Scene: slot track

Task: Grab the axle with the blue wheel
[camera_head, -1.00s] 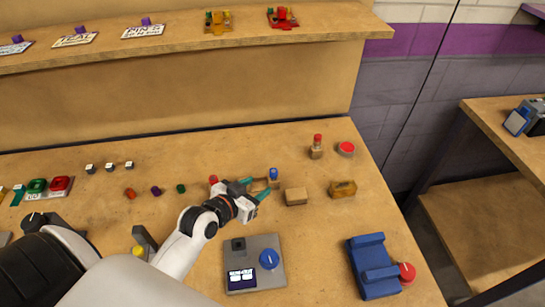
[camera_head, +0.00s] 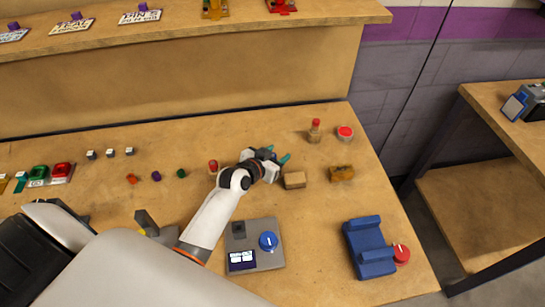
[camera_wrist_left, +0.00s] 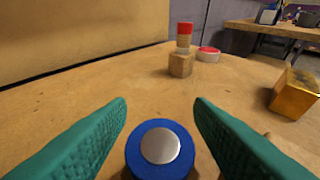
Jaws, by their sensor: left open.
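The blue wheel (camera_wrist_left: 160,148) shows end-on in the left wrist view, with a grey metal disc at its centre. It is low in the picture, between the two teal fingers, with a gap on each side. Its axle is hidden behind it. My left gripper (camera_head: 270,154) is open and empty over the table, and it hides the blue wheel in the head view. My right gripper is not in view.
A red-topped peg (camera_head: 213,166) stands left of the gripper, and a wooden block (camera_head: 294,180) sits at its right. Another red-topped peg in a block (camera_head: 315,131), a red button (camera_head: 345,132) and a gold block (camera_head: 341,173) lie farther right. A grey panel (camera_head: 255,243) and blue cradle (camera_head: 367,248) are nearer.

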